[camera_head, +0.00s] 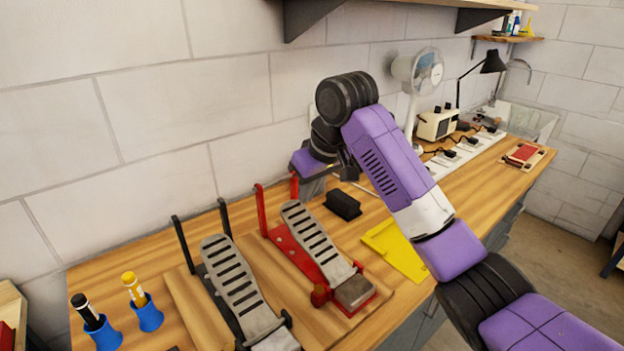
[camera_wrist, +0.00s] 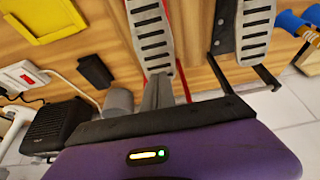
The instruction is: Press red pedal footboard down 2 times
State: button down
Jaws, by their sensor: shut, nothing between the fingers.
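The red pedal (camera_head: 282,238) stands on the bench in the head view, with a red base and two upright red posts. Its grey slotted footboard (camera_head: 312,240) slopes up toward the wall, and also shows in the wrist view (camera_wrist: 152,38). My gripper (camera_wrist: 160,82) is shut and empty. In the wrist view its grey fingers are at the raised end of this footboard; I cannot tell whether they touch it. In the head view my purple hand is above and behind the pedal's wall end, and the fingertips are hard to make out.
A black pedal (camera_head: 238,283) with a similar grey footboard stands just left of the red one. A black block (camera_head: 342,204) and a yellow tray (camera_head: 392,250) lie to the right. Two blue holders (camera_head: 148,316) are at left. The wall is close behind.

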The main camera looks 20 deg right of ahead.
aim_at(296, 217)
jog(key=p+x, duration=0.1)
jog(key=x, duration=0.6)
jog(key=shift+a+f, duration=0.1)
jog(key=x, duration=0.6)
jog(key=shift+a, duration=0.1)
jog(key=shift+w+f, duration=0.15)
jog(key=shift+f, duration=0.55)
jog(key=shift+r+p, duration=0.4)
notch_tip(296, 217, up, 14)
jog(key=p, duration=0.1)
jog(key=shift+s+d+r, duration=0.2)
jog(key=shift+s+r, duration=0.05)
jog(key=shift+s, duration=0.05)
